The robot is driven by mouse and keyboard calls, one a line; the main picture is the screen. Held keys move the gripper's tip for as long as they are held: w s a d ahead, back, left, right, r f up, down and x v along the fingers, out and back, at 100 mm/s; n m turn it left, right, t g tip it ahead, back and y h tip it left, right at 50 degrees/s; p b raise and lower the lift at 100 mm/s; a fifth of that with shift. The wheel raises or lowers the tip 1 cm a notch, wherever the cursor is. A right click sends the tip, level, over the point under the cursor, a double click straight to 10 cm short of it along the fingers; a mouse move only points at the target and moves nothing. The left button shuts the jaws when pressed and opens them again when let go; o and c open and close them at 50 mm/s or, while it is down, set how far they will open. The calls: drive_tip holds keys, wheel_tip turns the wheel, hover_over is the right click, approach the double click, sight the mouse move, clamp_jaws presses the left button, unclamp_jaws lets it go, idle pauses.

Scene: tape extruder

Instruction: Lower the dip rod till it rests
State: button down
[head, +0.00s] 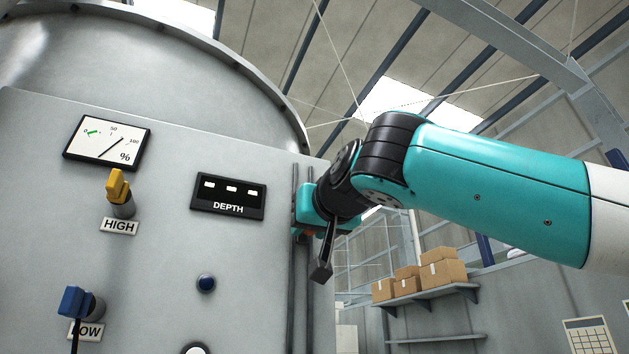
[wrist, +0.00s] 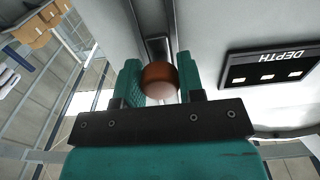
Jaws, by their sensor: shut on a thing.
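The dip rod's rounded brown handle (wrist: 160,80) sits between the two teal fingers of my gripper (wrist: 158,68), which is shut on it. In the head view my gripper (head: 309,208) is at the panel's right edge, beside the upright dark rails (head: 297,275). Only a sliver of the reddish-brown handle (head: 308,234) shows there. The rod's lower end is hidden, and I cannot tell whether it touches anything. The DEPTH display (head: 228,196) is left of my gripper and shows three short white marks; it also shows upside down in the wrist view (wrist: 268,67).
The grey panel (head: 160,250) carries a % gauge (head: 107,141), a yellow HIGH switch (head: 118,190), a blue LOW switch (head: 78,303) and a dark blue button (head: 206,284). A shelf with cardboard boxes (head: 421,277) stands far behind at right. Open space lies right of the panel.

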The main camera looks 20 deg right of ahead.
drive_tip(key=shift+f+b, duration=1.1)
drive_tip(key=shift+f, duration=0.25)
drive_tip(key=c, duration=0.7)
unclamp_jaws()
drive_tip(key=shift+o, duration=0.2)
